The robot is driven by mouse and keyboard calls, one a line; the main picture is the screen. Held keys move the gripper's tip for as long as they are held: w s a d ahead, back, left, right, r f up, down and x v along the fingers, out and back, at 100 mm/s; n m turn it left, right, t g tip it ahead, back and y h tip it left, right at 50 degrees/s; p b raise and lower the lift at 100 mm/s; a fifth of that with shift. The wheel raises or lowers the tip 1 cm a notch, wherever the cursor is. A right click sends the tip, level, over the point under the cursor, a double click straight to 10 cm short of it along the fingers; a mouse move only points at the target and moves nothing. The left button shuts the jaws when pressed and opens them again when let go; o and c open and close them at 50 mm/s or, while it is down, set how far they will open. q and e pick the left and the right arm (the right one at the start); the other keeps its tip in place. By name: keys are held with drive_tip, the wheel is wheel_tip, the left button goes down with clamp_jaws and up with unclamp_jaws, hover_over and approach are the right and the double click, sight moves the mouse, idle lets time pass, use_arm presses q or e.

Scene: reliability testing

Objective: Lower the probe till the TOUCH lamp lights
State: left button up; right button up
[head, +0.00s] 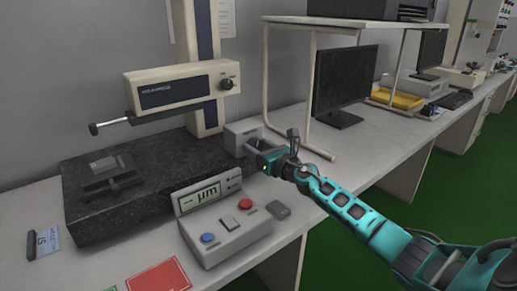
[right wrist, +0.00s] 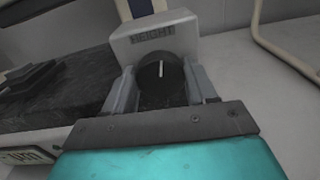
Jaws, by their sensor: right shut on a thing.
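The probe (head: 110,123) is a thin dark stylus with a pale sleeve, reaching left from the cream drive unit (head: 180,88) on the upright column. Its tip hangs above a dark workpiece (head: 110,174) on the black stone slab, with a visible gap. My right gripper (head: 256,149) is at the grey HEIGHT box (head: 238,131) right of the slab. In the right wrist view its fingers are shut on the black height knob (right wrist: 161,75), whose white mark points up. I cannot make out a TOUCH lamp. My left gripper is not in view.
A red card (head: 158,278) lies at the front edge. A monitor (head: 344,84) and shelf frame stand to the right.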

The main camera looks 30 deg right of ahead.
drive_tip(key=shift+c, duration=0.8)
drive_tip(key=shift+m, duration=0.3)
